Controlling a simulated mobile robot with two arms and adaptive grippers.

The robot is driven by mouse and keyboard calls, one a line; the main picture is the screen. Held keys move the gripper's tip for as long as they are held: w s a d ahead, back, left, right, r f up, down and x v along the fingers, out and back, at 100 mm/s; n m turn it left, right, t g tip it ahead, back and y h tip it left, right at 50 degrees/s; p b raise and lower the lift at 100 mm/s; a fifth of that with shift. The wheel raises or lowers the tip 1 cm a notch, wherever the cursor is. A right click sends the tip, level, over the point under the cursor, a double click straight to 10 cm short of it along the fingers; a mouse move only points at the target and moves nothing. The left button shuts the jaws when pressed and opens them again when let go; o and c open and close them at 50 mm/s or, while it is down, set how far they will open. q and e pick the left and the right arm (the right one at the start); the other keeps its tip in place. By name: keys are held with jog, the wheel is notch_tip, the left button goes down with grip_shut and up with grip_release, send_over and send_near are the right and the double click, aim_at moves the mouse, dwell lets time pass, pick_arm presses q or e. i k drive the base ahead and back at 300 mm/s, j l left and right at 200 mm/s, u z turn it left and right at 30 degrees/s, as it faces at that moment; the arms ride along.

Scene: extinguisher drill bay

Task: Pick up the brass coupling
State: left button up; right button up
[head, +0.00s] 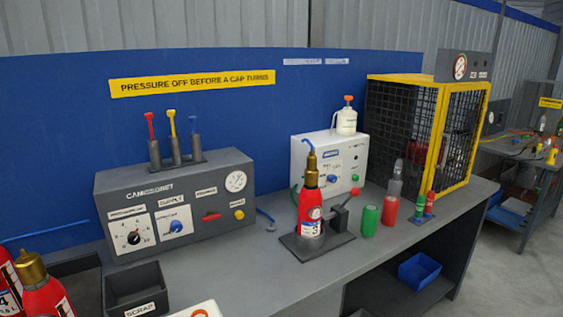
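A brass-coloured fitting (311,165) sits on top of the red extinguisher (311,213), which stands upright in a dark clamp base (317,246) on the bench. Another brass-coloured top (30,267) is on a red extinguisher (48,299) at the lower left, cut off by the picture edge. I cannot tell which brass part is the coupling. Neither of my grippers shows in the head view.
A grey control box (178,200) and a dark scrap bin (136,287) are on the left. A green can (369,221), a red can (390,211) and a yellow-framed mesh cage (436,140) stand on the right. The bench front (265,278) is mostly clear.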

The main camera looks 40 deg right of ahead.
aim_at(311, 160)
jog(key=z, duration=1.6)
